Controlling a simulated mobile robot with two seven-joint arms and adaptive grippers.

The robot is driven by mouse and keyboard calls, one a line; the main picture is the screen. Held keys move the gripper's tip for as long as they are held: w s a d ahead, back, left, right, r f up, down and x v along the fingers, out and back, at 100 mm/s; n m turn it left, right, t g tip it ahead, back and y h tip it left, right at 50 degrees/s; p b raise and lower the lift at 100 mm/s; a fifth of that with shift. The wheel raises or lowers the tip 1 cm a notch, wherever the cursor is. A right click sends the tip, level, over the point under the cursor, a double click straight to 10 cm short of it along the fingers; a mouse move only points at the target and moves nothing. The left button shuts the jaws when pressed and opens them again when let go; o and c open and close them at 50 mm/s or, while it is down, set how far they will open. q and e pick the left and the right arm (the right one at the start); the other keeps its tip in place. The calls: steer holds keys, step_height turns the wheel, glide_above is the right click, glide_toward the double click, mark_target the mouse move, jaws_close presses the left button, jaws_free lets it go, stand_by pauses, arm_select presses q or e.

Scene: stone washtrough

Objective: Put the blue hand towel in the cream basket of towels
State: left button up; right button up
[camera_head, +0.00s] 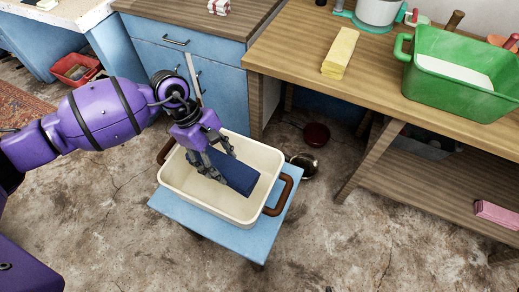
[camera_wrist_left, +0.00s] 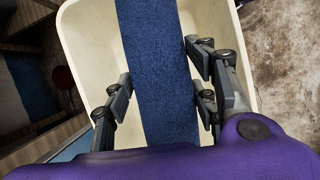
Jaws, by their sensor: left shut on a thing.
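The blue hand towel (camera_head: 238,176) is a dark blue folded strip at the cream basket. In the left wrist view the towel (camera_wrist_left: 158,75) runs between the fingers of my left gripper (camera_wrist_left: 157,90). The cream basket (camera_head: 189,198) has brown handles and stands on a small light blue stool. In the head view my left gripper (camera_head: 213,165) is over the basket's left part, shut on the towel. I cannot tell whether the towel touches the basket floor. The basket's wall (camera_wrist_left: 82,35) also shows in the wrist view. No other towels show in it. My right gripper is not in view.
The blue stool (camera_head: 240,238) is little larger than the basket. A wooden table (camera_head: 290,50) at the right holds a yellow folded cloth (camera_head: 341,53) and a green tub (camera_head: 461,80). Pans (camera_head: 304,165) lie on the floor behind the stool. The floor in front is clear.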

mark_target(221, 165)
arm_select(q)
steer(key=f, duration=0.2)
steer(key=f+n, duration=0.1)
steer(key=shift+w+a+t, duration=0.25)
steer(key=shift+w+t, duration=0.05)
steer(key=shift+w, duration=0.05)
step_height(221, 165, down, 5)
steer(key=shift+f, duration=0.15)
step_height(221, 165, down, 3)
steer(key=shift+f, duration=0.2)
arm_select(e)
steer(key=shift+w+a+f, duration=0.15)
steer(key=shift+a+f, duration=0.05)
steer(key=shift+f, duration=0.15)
arm_select(q)
steer(key=shift+b, duration=0.35)
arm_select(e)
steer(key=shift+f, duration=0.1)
arm_select(q)
steer(key=o, duration=0.9)
steer(key=shift+a+f, duration=0.1)
steer(key=shift+f, duration=0.1)
steer(key=shift+c, duration=0.2)
steer(key=o, duration=0.4)
